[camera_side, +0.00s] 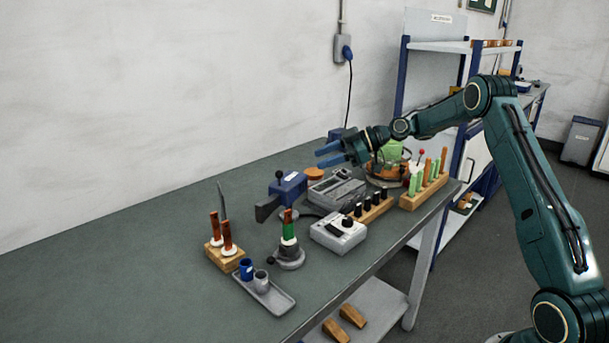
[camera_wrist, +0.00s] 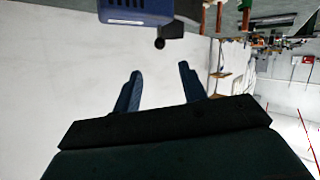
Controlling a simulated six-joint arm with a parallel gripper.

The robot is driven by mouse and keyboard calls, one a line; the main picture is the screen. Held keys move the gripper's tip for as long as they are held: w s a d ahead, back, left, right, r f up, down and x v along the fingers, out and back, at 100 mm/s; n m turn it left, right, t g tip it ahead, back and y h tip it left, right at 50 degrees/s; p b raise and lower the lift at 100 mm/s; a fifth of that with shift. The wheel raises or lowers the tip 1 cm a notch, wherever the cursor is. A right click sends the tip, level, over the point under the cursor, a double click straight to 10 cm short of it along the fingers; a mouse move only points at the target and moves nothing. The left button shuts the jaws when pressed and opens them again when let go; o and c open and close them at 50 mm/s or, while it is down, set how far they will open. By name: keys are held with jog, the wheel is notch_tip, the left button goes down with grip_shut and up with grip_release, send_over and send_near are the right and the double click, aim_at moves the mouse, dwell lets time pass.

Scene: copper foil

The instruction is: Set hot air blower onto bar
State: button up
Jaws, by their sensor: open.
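A blue boxy device (camera_side: 288,187) with a white label, a black ball knob and a dark tapered front piece stands on the bench. It looks like the hot air blower, though I cannot be sure. A blue vented body with a label also shows at the top of the wrist view (camera_wrist: 140,12). My gripper (camera_side: 320,157) is raised above the bench, behind and right of that device, with its blue fingers pointing left. The fingers are apart and empty in the wrist view (camera_wrist: 160,70). I cannot tell which thing is the bar.
A wooden block with black knobs (camera_side: 367,210), a block with green and orange handles (camera_side: 425,188), a grey box (camera_side: 338,233), a round stand (camera_side: 289,257), a small tray (camera_side: 268,297) and a wooden tool rack (camera_side: 225,256) crowd the bench. Its left side is clear.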

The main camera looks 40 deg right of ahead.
aim_at(279, 173)
jog(key=shift+x, duration=6.95)
grip_shut()
